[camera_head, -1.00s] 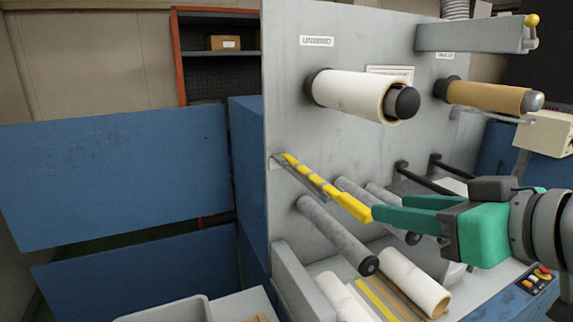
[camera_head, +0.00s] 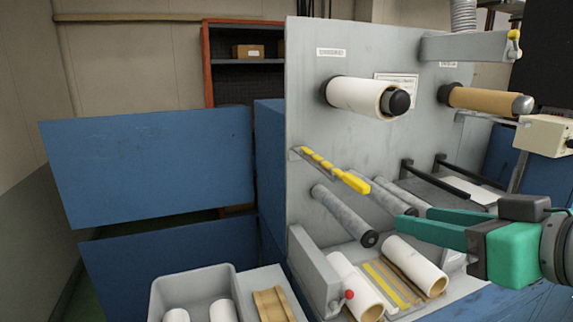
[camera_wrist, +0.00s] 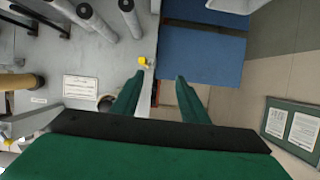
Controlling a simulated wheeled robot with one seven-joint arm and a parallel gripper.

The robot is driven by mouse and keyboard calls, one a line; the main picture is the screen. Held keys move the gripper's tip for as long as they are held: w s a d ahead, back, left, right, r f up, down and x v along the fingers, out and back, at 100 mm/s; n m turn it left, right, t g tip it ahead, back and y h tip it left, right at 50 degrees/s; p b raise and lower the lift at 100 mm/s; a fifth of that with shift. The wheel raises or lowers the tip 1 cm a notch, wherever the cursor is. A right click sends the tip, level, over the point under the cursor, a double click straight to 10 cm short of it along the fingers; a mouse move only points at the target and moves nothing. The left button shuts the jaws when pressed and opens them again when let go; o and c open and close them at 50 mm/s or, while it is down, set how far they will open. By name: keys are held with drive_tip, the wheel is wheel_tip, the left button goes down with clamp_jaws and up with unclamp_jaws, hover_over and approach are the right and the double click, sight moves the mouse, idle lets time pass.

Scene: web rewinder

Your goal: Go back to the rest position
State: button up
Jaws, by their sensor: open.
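My green gripper (camera_head: 405,222) is at the right of the head view, in front of the grey machine panel (camera_head: 310,120). In the wrist view its two fingers (camera_wrist: 160,95) are spread apart with nothing between them. A yellow-handled tool (camera_head: 335,170) rests on a small bracket on the panel, left of my gripper and apart from it. Its yellow end also shows in the wrist view (camera_wrist: 146,62), beyond my fingers. No separate marker of a rest position is visible.
A white roll (camera_head: 357,96) and a brown roll (camera_head: 485,99) stick out from the panel. Grey rollers (camera_head: 343,214) and black bars (camera_head: 440,178) project below. White rolls (camera_head: 415,265) lie on the machine's bed. A grey bin (camera_head: 190,285) stands at lower left. A blue panel (camera_head: 150,165) fills the left.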

drive_tip(key=w+a+f+m+t+y, duration=0.15)
drive_tip(key=w+f+m+t, duration=0.4)
drive_tip(key=w+f, duration=0.75)
drive_tip(key=s+a+f+m+h, duration=0.2)
drive_tip(key=a+f+m+h, duration=0.1)
drive_tip(key=f, duration=0.9)
drive_tip(key=s+a+f+m+h, duration=0.1)
drive_tip(key=a+f+m+h, duration=0.2)
drive_tip(key=f, duration=0.8)
drive_tip(key=s+a+f+g+h, duration=0.1)
drive_tip(key=s+a+f, duration=0.3)
drive_tip(key=s+f, duration=0.4)
drive_tip(key=s+a+f+g+h, duration=0.15)
drive_tip(key=s+a+f, duration=0.25)
drive_tip(key=s+f, duration=0.4)
drive_tip(key=s+a+n+y, duration=0.1)
drive_tip(key=s+n, duration=0.3)
drive_tip(key=s, duration=0.6)
drive_tip(key=s+a+f+n+y, duration=0.1)
drive_tip(key=s+a+n, duration=0.2)
drive_tip(key=s, duration=0.7)
drive_tip(key=shift+a+n, duration=0.35)
